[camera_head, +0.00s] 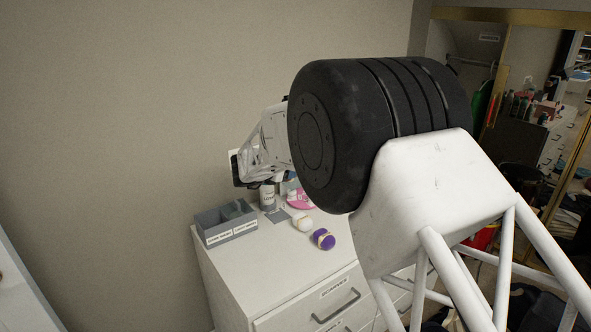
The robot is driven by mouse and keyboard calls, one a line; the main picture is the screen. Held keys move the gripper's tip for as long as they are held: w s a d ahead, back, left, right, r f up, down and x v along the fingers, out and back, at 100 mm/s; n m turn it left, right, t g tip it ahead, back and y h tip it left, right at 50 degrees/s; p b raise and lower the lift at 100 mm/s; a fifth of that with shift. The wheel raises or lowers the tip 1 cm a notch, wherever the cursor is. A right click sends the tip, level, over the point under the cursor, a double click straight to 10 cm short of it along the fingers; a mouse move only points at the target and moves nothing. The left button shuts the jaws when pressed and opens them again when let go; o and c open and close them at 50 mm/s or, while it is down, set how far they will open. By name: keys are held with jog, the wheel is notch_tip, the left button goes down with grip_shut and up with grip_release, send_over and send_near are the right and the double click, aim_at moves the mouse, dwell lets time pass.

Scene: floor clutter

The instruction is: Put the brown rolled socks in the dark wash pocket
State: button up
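A grey two-pocket bin (227,236) stands on the back left of the white dresser top. Each pocket has a small white label on its front, too small to read surely, so I cannot tell which is the dark wash pocket. I see no brown rolled socks; my arm hides part of the dresser top. A purple and yellow rolled pair (323,239) and a whitish rolled pair (302,222) lie right of the bin. My gripper (238,176) is up above the bin's back right, partly hidden by my arm; its fingers and any held thing are unclear.
A pale canister (267,197) and a pink item (301,199) stand at the dresser's back, right of the bin. The dresser (268,282) has labelled drawers with handles. A wall rises close behind. A gold-framed mirror (517,17) is at right.

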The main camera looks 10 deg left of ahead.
jog(key=s+a+f+m+g+h, duration=0.1)
jog(key=s+a, duration=0.5)
jog(key=a, duration=0.7)
jog(key=s+a+f+m+g+h, duration=0.1)
jog(key=s+a, duration=0.5)
jog(key=a, duration=0.6)
jog(key=shift+a+f+m+h, duration=0.4)
jog(key=shift+f+m+h, duration=0.2)
jog(key=shift+f, duration=0.6)
jog(key=shift+f, duration=0.1)
jog(key=shift+f, duration=4.85)
